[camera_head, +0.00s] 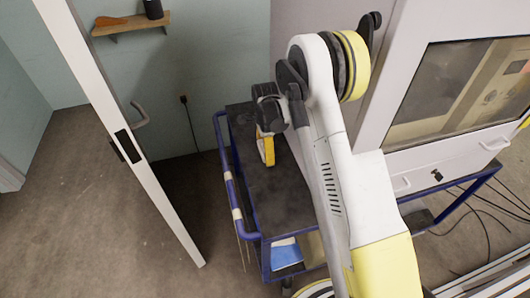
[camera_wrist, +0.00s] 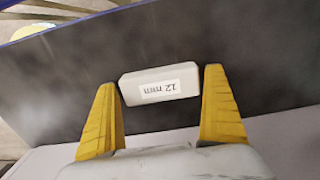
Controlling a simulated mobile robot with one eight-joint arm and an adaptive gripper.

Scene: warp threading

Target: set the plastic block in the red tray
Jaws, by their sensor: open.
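A white block (camera_wrist: 160,86) with a printed label reading "12 mm" upside down lies on a dark surface in the wrist view. My gripper (camera_wrist: 162,88) is open, with one yellow finger on each side of the block. The left fingertip is close to the block's left end, and the right fingertip is close to its right end; I cannot tell whether either touches. In the head view my gripper (camera_head: 266,150) points down over the dark top of a blue-framed cart (camera_head: 275,195). The block cannot be made out there. No red tray shows in either view.
A large grey machine (camera_head: 440,90) with a window stands to the right of the cart. An open door (camera_head: 120,130) with a handle is at the left. A wooden shelf (camera_head: 130,25) hangs on the wall. Cables (camera_head: 485,215) lie on the floor at the right.

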